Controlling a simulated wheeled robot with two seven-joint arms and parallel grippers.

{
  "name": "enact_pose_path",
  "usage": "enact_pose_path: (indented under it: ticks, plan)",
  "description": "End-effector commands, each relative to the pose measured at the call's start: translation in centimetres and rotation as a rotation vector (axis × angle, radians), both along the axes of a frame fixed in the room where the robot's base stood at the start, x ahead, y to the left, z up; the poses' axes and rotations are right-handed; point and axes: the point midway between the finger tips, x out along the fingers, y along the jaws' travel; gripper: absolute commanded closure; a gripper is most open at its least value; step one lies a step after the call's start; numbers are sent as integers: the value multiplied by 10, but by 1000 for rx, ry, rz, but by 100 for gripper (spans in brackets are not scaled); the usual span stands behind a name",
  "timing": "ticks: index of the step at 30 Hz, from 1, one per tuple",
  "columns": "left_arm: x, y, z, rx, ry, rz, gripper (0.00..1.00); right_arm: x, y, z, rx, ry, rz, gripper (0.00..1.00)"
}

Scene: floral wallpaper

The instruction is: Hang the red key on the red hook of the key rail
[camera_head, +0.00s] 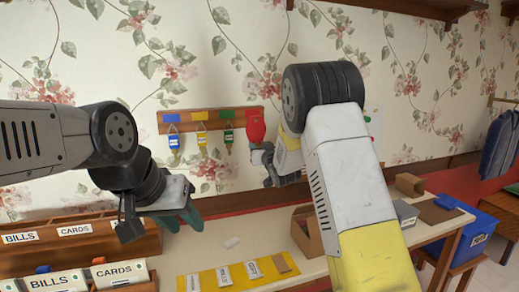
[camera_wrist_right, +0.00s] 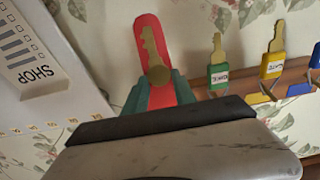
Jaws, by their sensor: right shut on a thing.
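The wooden key rail (camera_head: 190,128) is on the wall in the head view, with blue, yellow and green keys hanging from it. The rail also shows at the right of the right wrist view (camera_wrist_right: 295,72). My right gripper (camera_wrist_right: 160,97) is shut on the red key (camera_wrist_right: 172,97), whose brass part lies against a long red shape. In the head view the red key (camera_head: 256,130) is in front of the rail's right end. The red hook is not clearly distinguishable, so contact cannot be told. My left gripper (camera_head: 184,222) appears open and empty above the table.
Letter racks (camera_head: 75,248) labelled BILLS and CARDS stand at the left. A yellow mat (camera_head: 205,278), an open cardboard box (camera_head: 305,232) and small boxes are on the table. My right arm hides part of the table and wall. A blue bin (camera_head: 478,225) is at the right.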

Motion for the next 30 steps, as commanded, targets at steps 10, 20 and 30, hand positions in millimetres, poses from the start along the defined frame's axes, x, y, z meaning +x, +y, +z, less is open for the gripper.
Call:
enact_pose_path:
  ticks: [10, 20, 30]
  plan:
    - [0, 0, 0, 0, 0, 0, 64, 19, 6, -3, 0, 1, 0, 100]
    - [0, 0, 0, 0, 0, 0, 64, 28, 9, -10, 0, 0, -1, 100]
    - [0, 0, 0, 0, 0, 0, 64, 29, 9, -11, 0, 0, 0, 100]
